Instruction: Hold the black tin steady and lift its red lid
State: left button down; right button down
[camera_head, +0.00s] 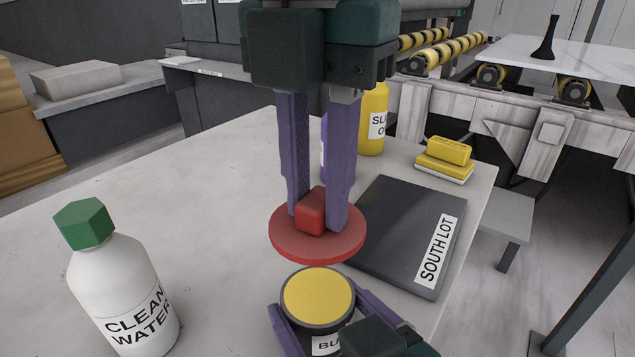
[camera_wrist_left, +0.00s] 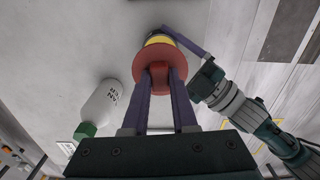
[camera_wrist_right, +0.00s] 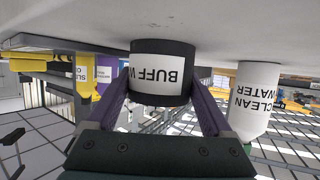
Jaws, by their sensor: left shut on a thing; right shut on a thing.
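The red lid (camera_head: 290,245) is off the tin and hangs above and behind it in the head view. My left gripper (camera_head: 315,212) is shut on the lid's red block-shaped knob (camera_head: 311,208). The lid also shows in the left wrist view (camera_wrist_left: 146,62). The black tin (camera_head: 318,332) stands at the front, its top showing a round yellow surface (camera_head: 317,295). My right gripper (camera_wrist_right: 160,88) is shut on the tin's sides, with a finger on either side. The tin's label, partly cut off, reads "BUFF" in the right wrist view (camera_wrist_right: 160,72).
A white bottle with a green cap (camera_head: 125,290), labelled "CLEAN WATER", stands at left. A dark slab (camera_head: 395,225) marked "SOUTH LOT" lies right of the lid. A yellow bottle (camera_head: 373,115) and a yellow block (camera_head: 448,151) are farther back. The grey table's left-middle is clear.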

grip_release()
jog(key=v, duration=1.2)
jog(key=shift+r, duration=0.1)
